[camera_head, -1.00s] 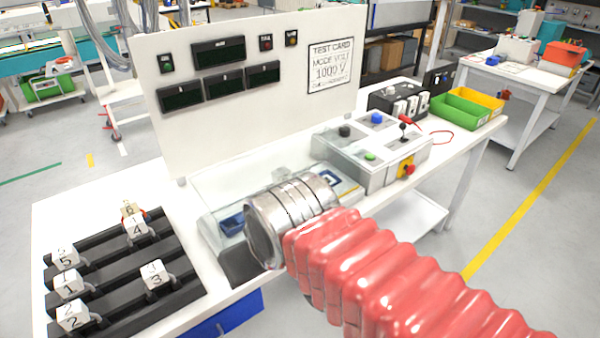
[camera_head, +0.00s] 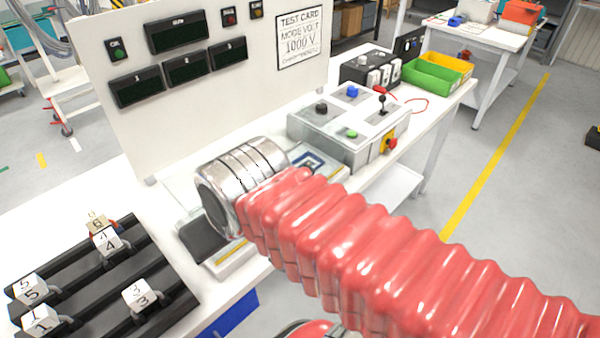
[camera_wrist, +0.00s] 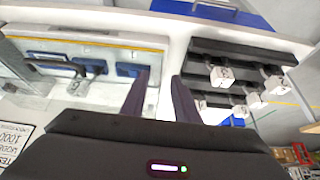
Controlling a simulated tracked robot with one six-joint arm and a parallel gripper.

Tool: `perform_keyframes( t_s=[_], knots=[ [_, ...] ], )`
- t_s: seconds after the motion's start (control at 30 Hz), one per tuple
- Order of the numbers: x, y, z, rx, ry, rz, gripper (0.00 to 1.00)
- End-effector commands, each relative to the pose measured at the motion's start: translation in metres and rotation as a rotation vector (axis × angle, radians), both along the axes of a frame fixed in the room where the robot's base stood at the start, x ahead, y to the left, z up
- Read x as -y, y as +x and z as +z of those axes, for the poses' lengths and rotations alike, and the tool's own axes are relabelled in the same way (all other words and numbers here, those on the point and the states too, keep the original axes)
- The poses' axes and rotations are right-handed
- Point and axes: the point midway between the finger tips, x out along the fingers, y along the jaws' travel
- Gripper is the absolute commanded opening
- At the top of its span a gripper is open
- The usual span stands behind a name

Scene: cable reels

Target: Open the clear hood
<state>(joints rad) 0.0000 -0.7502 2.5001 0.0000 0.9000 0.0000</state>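The clear hood (camera_wrist: 112,85) lies in the left part of the wrist view, a see-through box with a dark bar-shaped handle (camera_wrist: 60,66) and blue items under or beside it. In the head view only parts of the clear hood (camera_head: 322,166) show behind my red-sleeved arm, and the handle is hidden. My gripper (camera_wrist: 161,76) shows two dark fingers with a clear gap between them and nothing held. In the wrist view the fingers are to the right of the handle, apart from it. In the head view my arm hides the fingertips.
A black rack (camera_head: 72,282) with numbered white cubes stands left of my gripper. A tall panel (camera_head: 120,125) with displays rises behind. A grey control box (camera_head: 330,140) with buttons and a lever sits to the right, with green (camera_head: 425,80) and yellow bins beyond.

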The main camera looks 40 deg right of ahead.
Motion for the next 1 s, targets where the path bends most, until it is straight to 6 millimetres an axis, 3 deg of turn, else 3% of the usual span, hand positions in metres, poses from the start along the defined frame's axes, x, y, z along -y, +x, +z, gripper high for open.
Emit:
perform_keyframes(
  t_s=[0.17, 0.37, 0.7, 1.0],
  knots=[
    [0.004, 0.002, 0.004, -0.006, 0.01, -0.032, 0.28],
    [0.025, 0.012, 0.019, -0.048, 0.072, -0.206, 0.28],
    [0.1, 0.028, 0.059, -0.144, 0.254, -0.717, 0.28],
    [0.175, 0.027, 0.089, -0.21, 0.423, -1.17, 0.28]
  ],
)
